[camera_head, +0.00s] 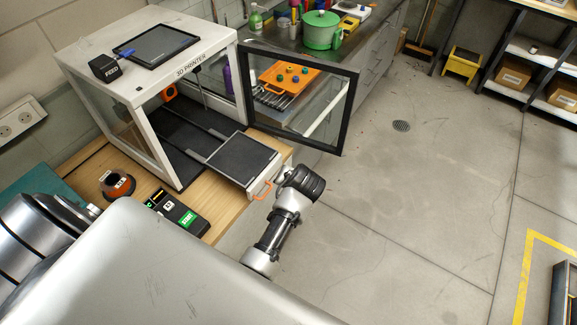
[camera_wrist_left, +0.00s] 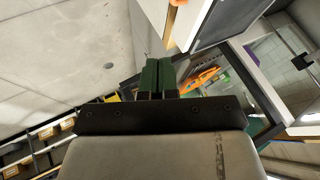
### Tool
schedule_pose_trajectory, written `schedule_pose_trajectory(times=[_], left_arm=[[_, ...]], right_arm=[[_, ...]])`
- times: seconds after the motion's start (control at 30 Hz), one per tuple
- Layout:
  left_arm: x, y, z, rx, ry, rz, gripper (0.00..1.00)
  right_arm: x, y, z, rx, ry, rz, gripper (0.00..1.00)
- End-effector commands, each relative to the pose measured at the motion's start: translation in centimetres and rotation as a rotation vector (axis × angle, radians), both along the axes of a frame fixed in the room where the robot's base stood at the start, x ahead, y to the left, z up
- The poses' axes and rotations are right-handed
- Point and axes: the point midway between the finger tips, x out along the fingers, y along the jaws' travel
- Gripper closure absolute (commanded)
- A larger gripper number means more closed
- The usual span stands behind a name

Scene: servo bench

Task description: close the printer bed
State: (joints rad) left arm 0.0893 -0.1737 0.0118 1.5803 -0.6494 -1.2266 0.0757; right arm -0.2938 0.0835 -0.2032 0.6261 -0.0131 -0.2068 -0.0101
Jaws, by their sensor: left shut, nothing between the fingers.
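The white 3D printer (camera_head: 182,66) stands on the wooden bench with its glass door (camera_head: 335,112) swung open. The printer bed (camera_head: 240,158), a dark plate on a pale carriage with an orange handle (camera_head: 262,188) at its front, is slid out through the open front on two rails. My left gripper (camera_head: 303,180) is just right of the bed's front, near the handle; I cannot tell if they touch. Its green fingers (camera_wrist_left: 158,76) are together and empty in the left wrist view. The bed's front edge (camera_wrist_left: 186,24) appears just beyond them. My right gripper is out of view.
An orange spool (camera_head: 118,184) and a small device with a green label (camera_head: 187,220) sit on the bench left of the bed. Behind the door are an orange tray (camera_head: 284,80) and a green pot (camera_head: 322,32).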

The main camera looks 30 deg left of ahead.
Motion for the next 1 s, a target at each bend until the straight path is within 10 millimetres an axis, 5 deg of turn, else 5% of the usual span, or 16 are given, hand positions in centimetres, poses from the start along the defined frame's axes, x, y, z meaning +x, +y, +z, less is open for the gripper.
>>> schedule_pose_trajectory(times=[0.27, 0.4, 0.8, 1.0], left_arm=[[1.0, 1.2, -1.4, 0.004, 0.000, 0.007, 1.00], [2.3, 2.5, -4.4, 0.004, -0.004, 0.007, 1.00], [4.3, 4.6, -8.4, 0.002, -0.005, 0.006, 1.00], [4.5, 7.6, -7.7, 0.002, -0.005, 0.006, 1.00]], right_arm=[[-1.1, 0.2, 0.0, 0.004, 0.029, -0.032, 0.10], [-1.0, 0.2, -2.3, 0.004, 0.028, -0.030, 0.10], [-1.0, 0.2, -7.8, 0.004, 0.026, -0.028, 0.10], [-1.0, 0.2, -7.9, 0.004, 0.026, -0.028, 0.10]])
